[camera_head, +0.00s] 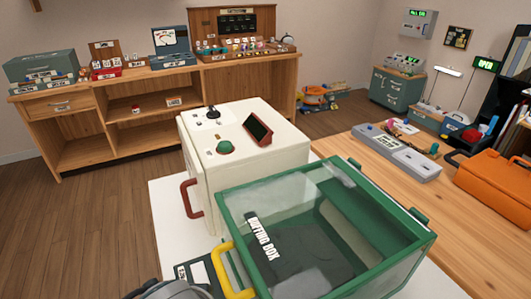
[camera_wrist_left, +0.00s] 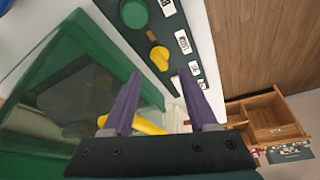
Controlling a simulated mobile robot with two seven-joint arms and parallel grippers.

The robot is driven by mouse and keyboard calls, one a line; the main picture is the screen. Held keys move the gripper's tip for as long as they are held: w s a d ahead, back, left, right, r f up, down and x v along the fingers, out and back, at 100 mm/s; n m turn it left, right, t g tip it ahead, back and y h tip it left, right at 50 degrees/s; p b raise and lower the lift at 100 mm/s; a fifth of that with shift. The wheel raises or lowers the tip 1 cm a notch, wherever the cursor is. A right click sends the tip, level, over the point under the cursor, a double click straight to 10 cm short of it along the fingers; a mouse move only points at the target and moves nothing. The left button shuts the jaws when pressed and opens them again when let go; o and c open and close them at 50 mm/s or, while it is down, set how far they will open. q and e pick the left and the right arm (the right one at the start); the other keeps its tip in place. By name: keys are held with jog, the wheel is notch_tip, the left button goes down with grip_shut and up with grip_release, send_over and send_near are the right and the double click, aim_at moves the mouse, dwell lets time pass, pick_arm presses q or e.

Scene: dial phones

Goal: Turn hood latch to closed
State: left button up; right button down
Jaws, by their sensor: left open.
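The green buffing box (camera_head: 285,184) has a clear hood and stands on a white surface. A yellow handle (camera_head: 231,273) is on its front left side. It also shows in the left wrist view (camera_wrist_left: 148,126), partly behind my fingers. A dark green panel (camera_head: 201,272) with white labels is beside the handle. In the left wrist view this panel carries a green round knob (camera_wrist_left: 134,14) and a yellow knob (camera_wrist_left: 159,58). I cannot tell which part is the hood latch. My left gripper (camera_wrist_left: 159,76) is open, its purple fingers pointing toward the panel, with nothing clearly held.
A cream machine (camera_head: 240,160) with a red handle stands directly behind the box. A wooden bench (camera_head: 400,165) on the right holds a grey device and an orange case (camera_head: 495,185). The wooden floor (camera_head: 90,220) at the left is clear.

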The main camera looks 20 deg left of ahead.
pick_arm(q)
jog(key=b+x, duration=0.2)
jog(key=x, duration=0.3)
grip_shut()
dwell(0.4)
